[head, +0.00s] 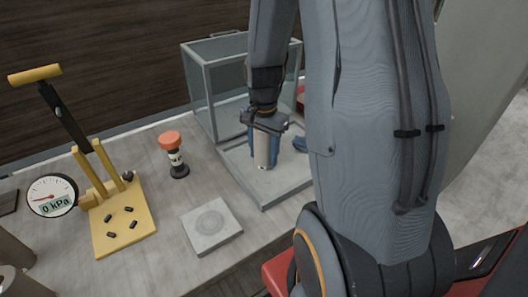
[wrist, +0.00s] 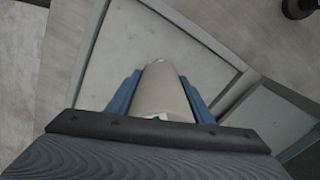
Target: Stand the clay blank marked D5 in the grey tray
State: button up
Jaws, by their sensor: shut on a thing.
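My gripper (head: 263,140) is shut on a pale grey-beige cylindrical clay blank (head: 264,155), with a blue finger on either side. In the wrist view the blank (wrist: 162,88) sits between both blue fingers. No D5 mark can be read on it. The blank looks about upright in the head view, over the floor of the grey tray (head: 270,200). I cannot tell whether its lower end touches the floor. The tray (wrist: 185,27) also shows in the wrist view, with its raised rim and bare floor around the blank.
A glass-walled case (head: 215,95) stands behind the tray. A blue object (head: 300,144), partly hidden by my arm, shows right of the blank. To the left are a square grey plate (head: 211,226), an orange-topped device (head: 173,153) and a yellow press (head: 124,220) with a gauge reading 0 kPa.

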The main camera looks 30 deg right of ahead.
jog(key=shift+f, duration=0.2)
jog(key=o, duration=1.5)
notch_tip(320, 180, up, 12)
jog(key=shift+b, duration=1)
jog(key=s+a+f+n, duration=0.3)
jog(key=s+a+n, duration=0.1)
jog(key=a+n, duration=0.2)
jog(key=s+a+f+n+t, duration=0.1)
jog(key=s+a+f+n, duration=0.2)
jog(key=a+n, duration=0.4)
jog(key=shift+s+f, duration=0.4)
jog(key=shift+f, duration=0.05)
